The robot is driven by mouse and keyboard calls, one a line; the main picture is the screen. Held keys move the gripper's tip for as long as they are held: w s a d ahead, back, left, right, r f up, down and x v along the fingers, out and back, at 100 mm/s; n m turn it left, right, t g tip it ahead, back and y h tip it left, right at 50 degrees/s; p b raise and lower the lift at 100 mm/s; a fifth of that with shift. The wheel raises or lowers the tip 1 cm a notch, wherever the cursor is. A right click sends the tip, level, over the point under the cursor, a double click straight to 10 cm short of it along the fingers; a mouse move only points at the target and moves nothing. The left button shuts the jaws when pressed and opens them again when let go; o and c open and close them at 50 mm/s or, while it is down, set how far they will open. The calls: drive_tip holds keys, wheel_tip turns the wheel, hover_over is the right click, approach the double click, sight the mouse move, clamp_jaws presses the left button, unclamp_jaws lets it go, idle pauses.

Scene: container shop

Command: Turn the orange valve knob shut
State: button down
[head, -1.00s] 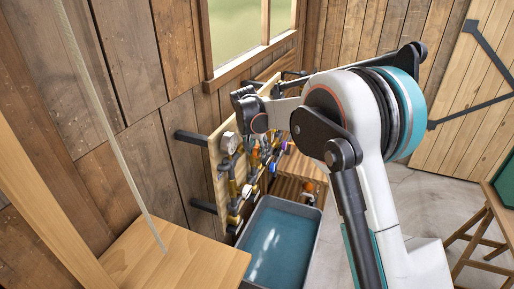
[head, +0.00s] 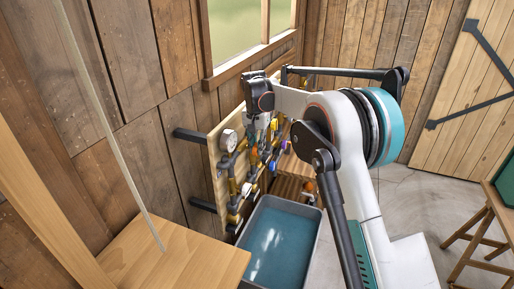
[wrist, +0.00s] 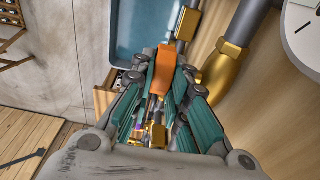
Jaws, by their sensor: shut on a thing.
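The orange valve knob (wrist: 164,68) shows in the wrist view, between the fingers of my gripper (wrist: 163,82). My gripper's teal-padded fingers are shut on it from both sides. The lower part of the knob is hidden by the fingers. In the head view my gripper (head: 262,138) points down in front of the pipe board (head: 215,150), near its upper left part. From there the arm hides much of the board, and I cannot clearly tell the knob from the other small coloured parts.
A round white gauge (head: 228,140) sits beside my gripper on the board; it also shows in the wrist view (wrist: 303,32). A brass elbow (wrist: 222,70) and grey pipe run close to the fingers. A blue-bottomed tub (head: 272,250) stands below. A wooden table (head: 175,262) is at lower left.

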drive_tip(key=shift+w+g+y, duration=0.2)
drive_tip(key=shift+g+y, duration=0.1)
drive_tip(key=shift+g, duration=0.7)
drive_tip(key=shift+g+p, duration=0.5)
drive_tip(key=shift+p, duration=0.15)
drive_tip(key=shift+y, duration=0.3)
drive_tip(key=g+p, duration=0.1)
drive_tip(key=p, duration=0.3)
drive_tip(key=shift+w+d+g+p, duration=0.1)
drive_tip(key=shift+g+p, duration=0.2)
drive_tip(key=shift+f+g+y+p, duration=0.2)
drive_tip(key=shift+g+y+p, duration=0.25)
drive_tip(key=shift+p, duration=1.3)
drive_tip(key=c, duration=1.6)
unclamp_jaws()
drive_tip(key=shift+o, duration=0.2)
drive_tip(key=shift+f+t+h+b, duration=0.25)
drive_tip(key=shift+t+b, duration=0.1)
drive_tip(key=shift+b, duration=1.55)
